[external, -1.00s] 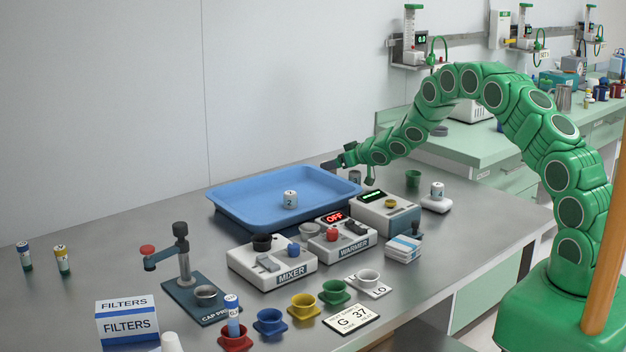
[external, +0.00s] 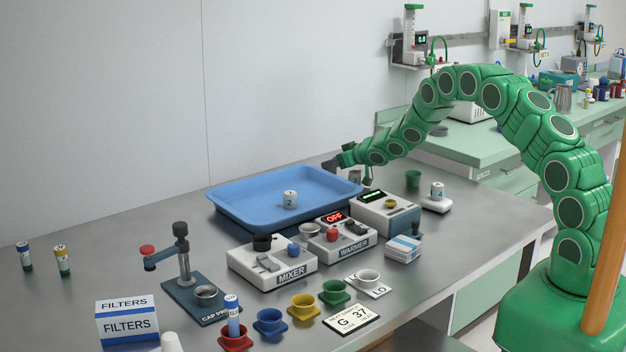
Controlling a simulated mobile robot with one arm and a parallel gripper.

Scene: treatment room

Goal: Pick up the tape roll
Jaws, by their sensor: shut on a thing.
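The tape roll (external: 329,165) seems to be the small dark thing at the back right of the blue tray, partly hidden by the tray rim and my jaws. My gripper (external: 338,162) reaches in from the right, low behind the tray, and is shut on it. The roll is small here, and I cannot tell whether it touches the table.
The table's left middle is mostly clear.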

